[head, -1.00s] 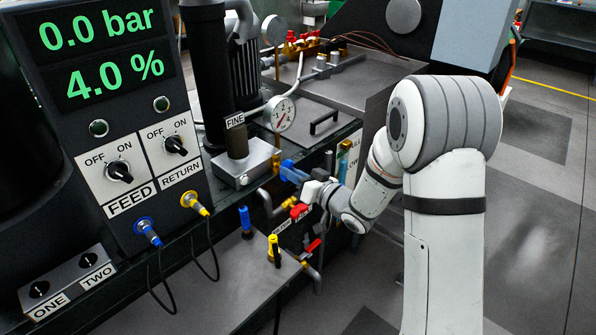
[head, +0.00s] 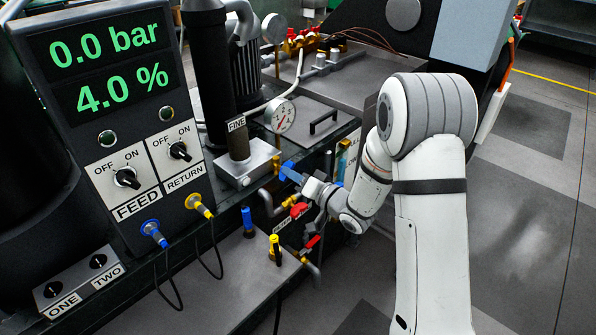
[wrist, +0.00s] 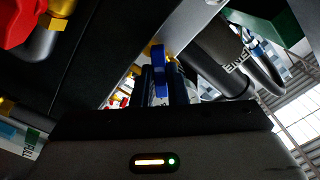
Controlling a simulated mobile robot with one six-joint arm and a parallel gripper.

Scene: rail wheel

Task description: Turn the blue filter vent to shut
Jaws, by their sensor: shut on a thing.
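The blue filter vent handle (head: 290,172) sits on a small brass fitting at the lower right of the filter block marked FINE. It slants down to the right in the head view. My gripper (head: 303,181) is shut on the outer part of this handle. In the wrist view the blue handle (wrist: 160,72) stands nearly upright between my two dark fingers. The fingers hide part of it. The dial gauge (head: 281,116) stands above the vent. The display (head: 103,65) reads 0.0 bar and 4.0 %.
A red valve handle (head: 299,210) lies just below my gripper, with another red handle close by. A blue-capped post (head: 247,218) and a yellow-capped post (head: 275,246) stand on the lower tray. The panel (head: 125,180) with switches is at left. Open floor lies to the right.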

